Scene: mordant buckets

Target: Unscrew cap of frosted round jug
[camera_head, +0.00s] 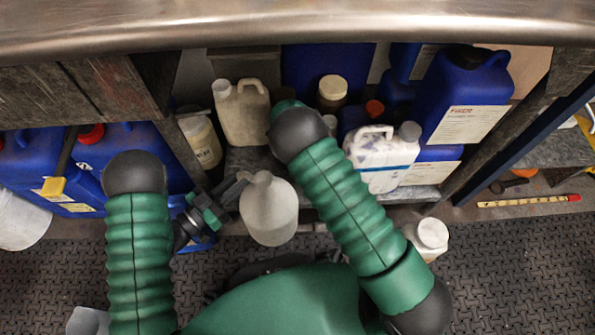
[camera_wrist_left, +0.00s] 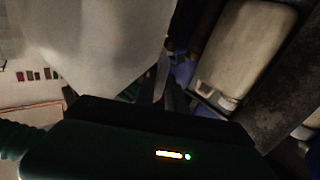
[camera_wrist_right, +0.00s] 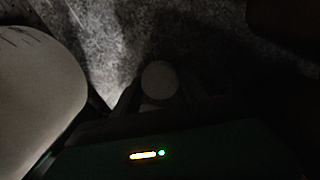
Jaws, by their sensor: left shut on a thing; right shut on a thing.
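The frosted round jug (camera_head: 268,212) stands upright in front of the shelf in the head view. Its rounded top shows no distinct cap there. My left gripper (camera_head: 236,186) is at the left of the jug's upper part. In the left wrist view it is shut on a thin pale part (camera_wrist_left: 162,74), likely the jug's handle, beside a large pale surface (camera_wrist_left: 100,40). My right gripper (camera_wrist_right: 157,96) is shut on a pale round cap (camera_wrist_right: 158,76) in the right wrist view. The right forearm and gripper are mostly hidden in the head view.
A beige jug (camera_head: 241,112), a white jug (camera_head: 381,160) and a blue canister (camera_head: 468,95) stand on the shelf behind. A small white container (camera_head: 432,236) is on the right. A pale rounded container (camera_wrist_right: 35,90) is close to the right gripper. The patterned floor (camera_head: 510,270) is clear at right.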

